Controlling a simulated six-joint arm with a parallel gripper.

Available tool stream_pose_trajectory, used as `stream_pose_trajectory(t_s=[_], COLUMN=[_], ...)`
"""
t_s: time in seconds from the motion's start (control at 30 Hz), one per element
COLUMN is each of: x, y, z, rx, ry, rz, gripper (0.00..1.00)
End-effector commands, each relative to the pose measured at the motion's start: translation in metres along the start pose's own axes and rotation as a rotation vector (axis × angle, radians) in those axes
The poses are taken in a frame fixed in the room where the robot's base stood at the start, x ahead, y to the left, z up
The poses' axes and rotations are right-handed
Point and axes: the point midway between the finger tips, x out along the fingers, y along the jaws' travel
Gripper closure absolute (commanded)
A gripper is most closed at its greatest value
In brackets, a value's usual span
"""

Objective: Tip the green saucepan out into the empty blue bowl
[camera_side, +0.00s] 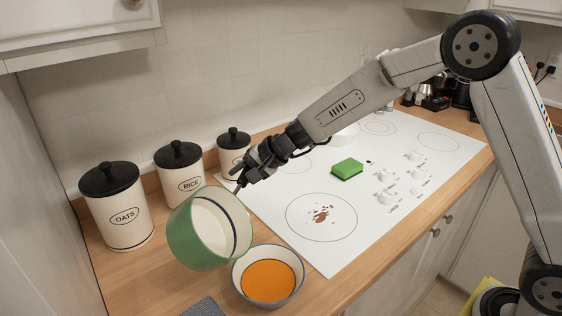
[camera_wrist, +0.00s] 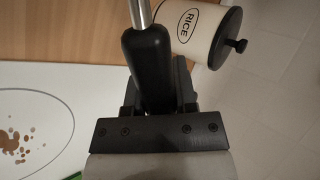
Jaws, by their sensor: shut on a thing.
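The green saucepan (camera_side: 185,238) is held in the air, tipped on its side with its mouth facing right and toward the bowl. Its pale interior shows, and I see no orange contents in it. The blue-grey bowl (camera_side: 240,284) stands on the wooden counter just below and right of the pan, and orange contents (camera_side: 268,281) fill much of it. My gripper (camera_side: 243,182) is shut on the pan's black handle, up and right of the pan. The wrist view shows the black handle (camera_wrist: 148,70) between the fingers; the pan's body is outside that view.
Canisters marked OATS (camera_side: 121,220) and RICE (camera_side: 180,170), and a third one (camera_side: 233,150), stand along the wall behind the pan. A green sponge (camera_side: 347,169) and brown spots (camera_side: 320,214) are on the white cooktop (camera_side: 300,250). A grey cloth (camera_side: 203,307) lies at the front edge.

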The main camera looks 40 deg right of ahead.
Motion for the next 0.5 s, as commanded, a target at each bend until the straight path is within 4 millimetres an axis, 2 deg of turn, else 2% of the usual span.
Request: stream_pose_trajectory(t_s=[0.5], x=[0.0069], y=[0.0], z=[-0.0002], rx=[0.001], ry=[0.002], rz=[0.081], gripper=[1.0])
